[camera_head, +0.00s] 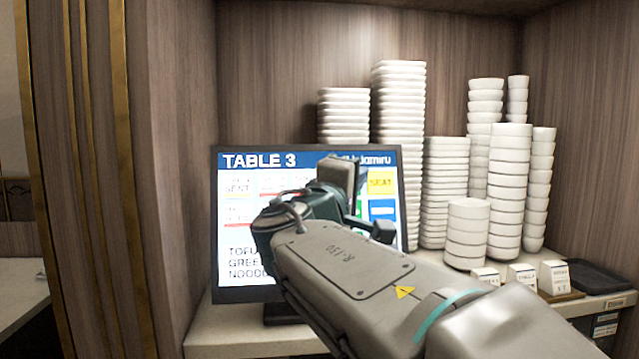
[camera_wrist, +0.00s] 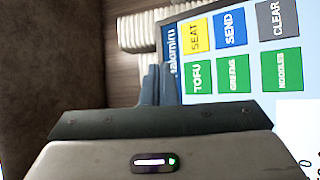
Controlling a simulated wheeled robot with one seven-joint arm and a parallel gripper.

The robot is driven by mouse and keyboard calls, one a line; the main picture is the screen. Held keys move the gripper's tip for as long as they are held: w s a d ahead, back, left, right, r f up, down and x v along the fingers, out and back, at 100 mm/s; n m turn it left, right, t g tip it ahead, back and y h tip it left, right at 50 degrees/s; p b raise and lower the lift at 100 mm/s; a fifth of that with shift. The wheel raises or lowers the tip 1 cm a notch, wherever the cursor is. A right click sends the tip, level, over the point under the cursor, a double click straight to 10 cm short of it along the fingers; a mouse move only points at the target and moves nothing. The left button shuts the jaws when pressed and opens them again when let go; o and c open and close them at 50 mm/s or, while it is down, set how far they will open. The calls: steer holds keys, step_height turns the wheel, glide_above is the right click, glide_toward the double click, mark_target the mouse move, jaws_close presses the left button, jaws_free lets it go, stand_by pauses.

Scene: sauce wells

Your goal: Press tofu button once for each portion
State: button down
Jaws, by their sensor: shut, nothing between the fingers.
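The order screen (camera_head: 235,270), headed "TABLE 3", stands on the counter. In the wrist view it appears turned on its side. There the green TOFU button (camera_wrist: 198,77) lies just right of my gripper's fingers, with the green GREENS button (camera_wrist: 234,73) and NOODLES button (camera_wrist: 281,70) beyond. My gripper (camera_wrist: 159,70) is shut and empty, its tips overlapping the screen's edge in the wrist view; whether they touch it I cannot tell. In the head view, my gripper and arm hide the middle of the screen, including most of the green buttons. Lower-left text lists tofu, greens and noodles, partly hidden.
Yellow SEAT (camera_wrist: 195,36), blue SEND (camera_wrist: 230,29) and grey CLEAR (camera_wrist: 277,20) buttons sit near the green ones. Tall stacks of white dishes (camera_head: 398,110) and bowls (camera_head: 510,170) stand right of the screen. Small labelled boxes (camera_head: 522,277) and a dark tray (camera_head: 590,276) are at right.

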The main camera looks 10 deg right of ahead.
steer(key=shift+w, duration=0.1)
stand_by(0.3)
steer(key=w+f+p, duration=0.1)
steer(key=w+f, duration=0.1)
steer(key=w, duration=0.6)
steer(key=shift+f, duration=0.3)
steer(key=shift+w, duration=0.1)
steer(key=shift+w, duration=0.1)
stand_by(1.6)
steer(key=shift+w+f+b, duration=0.1)
steer(key=shift+w+b, duration=0.2)
steer(key=shift+w, duration=0.05)
